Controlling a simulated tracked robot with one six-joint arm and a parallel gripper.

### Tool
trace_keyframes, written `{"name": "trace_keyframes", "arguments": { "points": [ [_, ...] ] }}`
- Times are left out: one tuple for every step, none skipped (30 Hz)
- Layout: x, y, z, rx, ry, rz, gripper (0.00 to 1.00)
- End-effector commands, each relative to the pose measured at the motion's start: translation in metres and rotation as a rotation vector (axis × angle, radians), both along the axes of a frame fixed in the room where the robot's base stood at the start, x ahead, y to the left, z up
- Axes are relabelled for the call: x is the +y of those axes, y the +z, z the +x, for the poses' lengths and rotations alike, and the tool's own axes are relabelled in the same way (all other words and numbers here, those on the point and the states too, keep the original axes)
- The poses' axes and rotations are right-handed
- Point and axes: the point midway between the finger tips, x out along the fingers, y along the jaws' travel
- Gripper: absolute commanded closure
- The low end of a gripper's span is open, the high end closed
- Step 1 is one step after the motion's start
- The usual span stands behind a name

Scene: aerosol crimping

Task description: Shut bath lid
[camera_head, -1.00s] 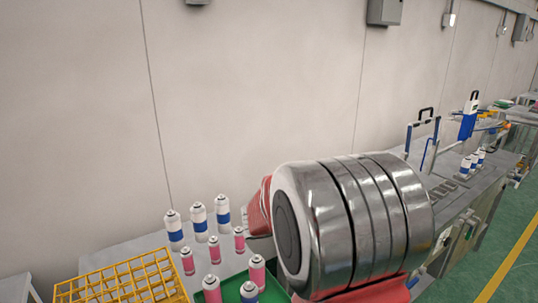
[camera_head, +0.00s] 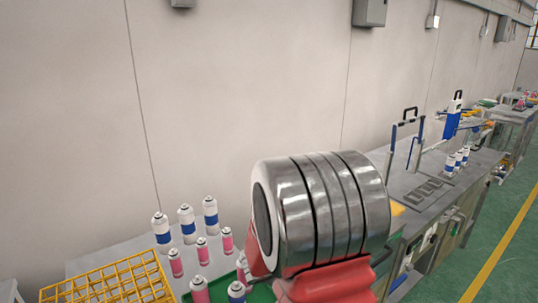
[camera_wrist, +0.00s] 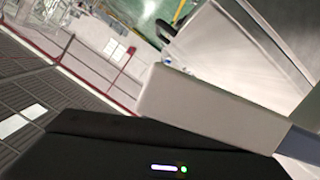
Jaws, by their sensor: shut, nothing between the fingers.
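An upright frame with blue side bars and a black top handle (camera_head: 405,142) stands on the bench at the right in the head view. It may be the raised bath lid, but it is too small to be sure. The bath itself is not clearly seen. My gripper (camera_wrist: 160,148) shows in the wrist view as a dark body with a small light at the bottom edge. It is shut and empty. Its fingertips are hard to make out. A pale block (camera_wrist: 205,108) lies across the view just beyond the dark body; I cannot tell what it is.
My arm hides the middle of the bench in the head view. A yellow wire rack (camera_head: 110,283), white-and-blue cans (camera_head: 187,224) and pink cans (camera_head: 202,252) are at the lower left. A blue-and-white device (camera_head: 454,118) stands farther right. Green floor (camera_head: 490,245) is free at the right.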

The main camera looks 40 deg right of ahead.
Motion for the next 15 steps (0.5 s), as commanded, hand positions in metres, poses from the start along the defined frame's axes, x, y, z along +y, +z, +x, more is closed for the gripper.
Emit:
{"name": "trace_keyframes", "arguments": {
  "points": [
    [-0.0002,0.0001,-0.0002,0.000,0.000,0.000,1.00],
    [-0.0002,0.0001,-0.0002,0.000,-0.001,0.000,1.00],
    [-0.0003,0.0001,-0.0003,0.000,-0.001,0.000,1.00],
    [-0.0003,0.0002,-0.0003,0.000,-0.001,0.000,1.00],
    [-0.0004,0.0001,-0.0003,0.000,-0.001,0.000,1.00],
    [-0.0004,0.0002,-0.0004,0.000,-0.001,0.000,1.00],
    [-0.0005,0.0002,-0.0004,0.000,-0.001,0.000,1.00],
    [-0.0005,0.0003,-0.0004,0.000,-0.001,0.000,1.00],
    [-0.0005,0.0006,-0.0003,-0.001,-0.001,-0.001,1.00],
    [-0.0005,0.0012,-0.0003,-0.001,-0.001,-0.001,1.00],
    [-0.0005,0.0019,-0.0002,-0.001,-0.001,-0.001,1.00],
    [-0.0004,0.0033,-0.0001,-0.002,-0.001,-0.001,1.00],
    [-0.0004,0.0048,0.0000,-0.002,-0.001,-0.001,1.00],
    [-0.0004,0.0065,0.0000,-0.003,-0.001,-0.002,1.00],
    [-0.0003,0.0092,0.0003,-0.003,0.000,-0.001,1.00]
  ]
}}
